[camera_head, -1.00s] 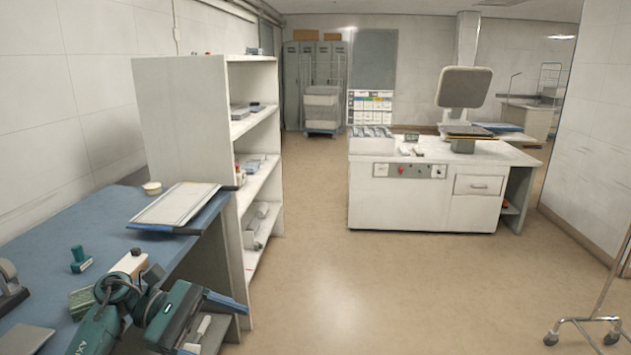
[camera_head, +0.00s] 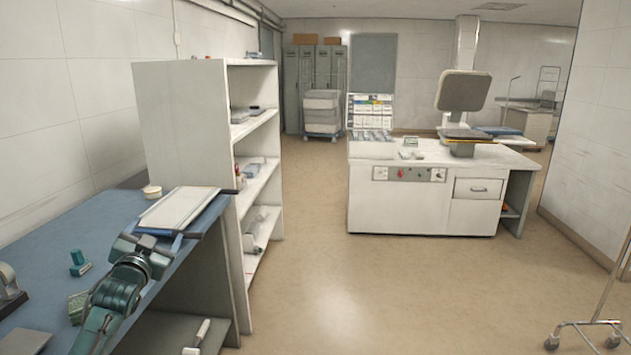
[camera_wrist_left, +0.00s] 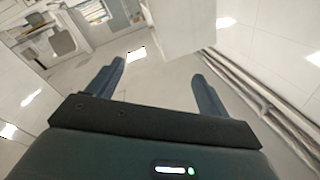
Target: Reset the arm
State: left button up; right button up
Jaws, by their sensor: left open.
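My left arm comes in from the bottom left of the head view. Beyond the fingers are pale floor, walls and a white block, all seen tilted. My right gripper is not in view.
A white shelf unit (camera_head: 185,125) stands just behind the workbench. A small green-handled stamp (camera_head: 79,263) and a small round tub (camera_head: 152,190) are on the bench. A white console (camera_head: 420,208) stands farther back. The floor (camera_head: 330,290) between is clear.

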pick_arm(q)
jog(key=s+d+f+g+h, duration=0.1)
jog(key=s+d+f+g, duration=0.1)
jog(key=s+d+f, duration=0.35)
jog(key=s+d+f+n+g+h, duration=0.1)
jog(key=s+d+f, duration=0.1)
jog(key=s+f, duration=0.6)
jog(key=s+d+f+g+h, duration=0.1)
jog(key=s+d+f+g, duration=0.2)
jog(key=f, duration=0.6)
jog(key=s+d+f, duration=0.2)
jog(key=s+d, duration=0.1)
jog(key=s, duration=0.4)
jog(key=s+d+f+g+h, duration=0.1)
jog(key=s+d, duration=0.3)
jog(key=s, duration=0.4)
jog(key=s+d+f+n+g+h, duration=0.1)
jog(key=s+d+f, duration=0.2)
jog(key=s, duration=0.5)
jog(key=shift+d+f, duration=0.25)
